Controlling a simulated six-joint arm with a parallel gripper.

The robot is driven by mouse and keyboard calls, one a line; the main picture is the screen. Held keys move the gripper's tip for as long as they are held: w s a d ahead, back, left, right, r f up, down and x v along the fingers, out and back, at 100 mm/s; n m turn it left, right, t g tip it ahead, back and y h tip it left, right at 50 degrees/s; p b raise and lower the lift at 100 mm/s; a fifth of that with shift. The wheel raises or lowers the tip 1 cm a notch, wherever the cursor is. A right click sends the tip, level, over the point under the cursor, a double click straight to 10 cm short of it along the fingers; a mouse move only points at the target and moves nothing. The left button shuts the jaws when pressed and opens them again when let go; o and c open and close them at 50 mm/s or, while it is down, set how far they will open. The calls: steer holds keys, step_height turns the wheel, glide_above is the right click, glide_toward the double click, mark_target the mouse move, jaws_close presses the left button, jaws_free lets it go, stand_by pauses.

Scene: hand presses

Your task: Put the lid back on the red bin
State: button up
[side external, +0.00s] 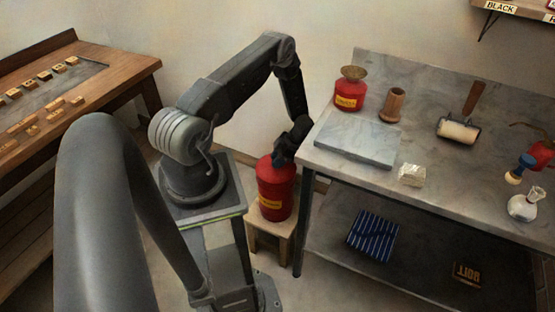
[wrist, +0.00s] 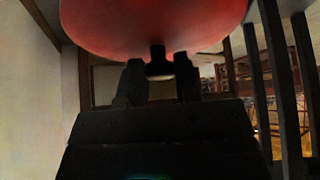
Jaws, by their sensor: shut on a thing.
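The red bin (side external: 277,193) with a yellow label stands upright on a small wooden stool beside the metal table. My gripper (side external: 284,157) is at the top of the bin, pointing down. In the wrist view, my gripper (wrist: 157,78) is shut on the dark knob (wrist: 158,63) of the red lid (wrist: 150,28), with a finger on each side. In the side view the lid is mostly hidden by my gripper and blends with the bin's red top. I cannot tell whether it is seated or slightly above the rim.
The table's left edge and leg (side external: 302,225) are close to the bin's right. The marble slab (side external: 358,141), a smaller red can (side external: 349,95), a wooden cup (side external: 392,105) and a roller (side external: 458,131) stand on the tabletop. A striped blue item (side external: 373,236) lies on the lower shelf.

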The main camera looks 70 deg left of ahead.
steer(key=o, duration=1)
steer(key=shift+o, duration=0.6)
steer(key=o, duration=0.4)
steer(key=shift+r, duration=3.5)
steer(key=shift+c, duration=0.3)
jaws_close()
